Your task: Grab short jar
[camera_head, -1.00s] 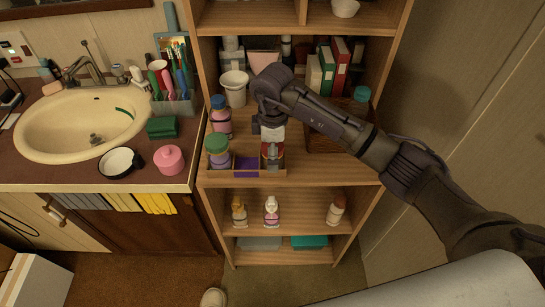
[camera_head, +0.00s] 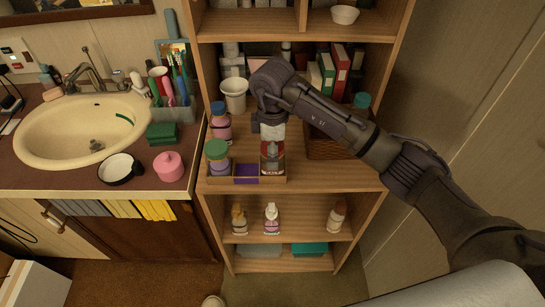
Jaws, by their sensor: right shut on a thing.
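A small jar with a red and dark label (camera_head: 272,163) stands at the right end of a shallow wooden tray (camera_head: 240,183) on the middle shelf. My right gripper (camera_head: 271,149) points down and is shut on this jar from above. The fingers and the top of the jar are partly hard to tell apart. A jar with a green lid (camera_head: 217,157) and a bottle with a blue lid (camera_head: 220,122) stand to the left. My left gripper is not in view.
A white cup (camera_head: 234,95) stands behind the tray, close to my right gripper. A wicker basket (camera_head: 325,147) is to the right, under my forearm. Shelf sides and the board above enclose the space.

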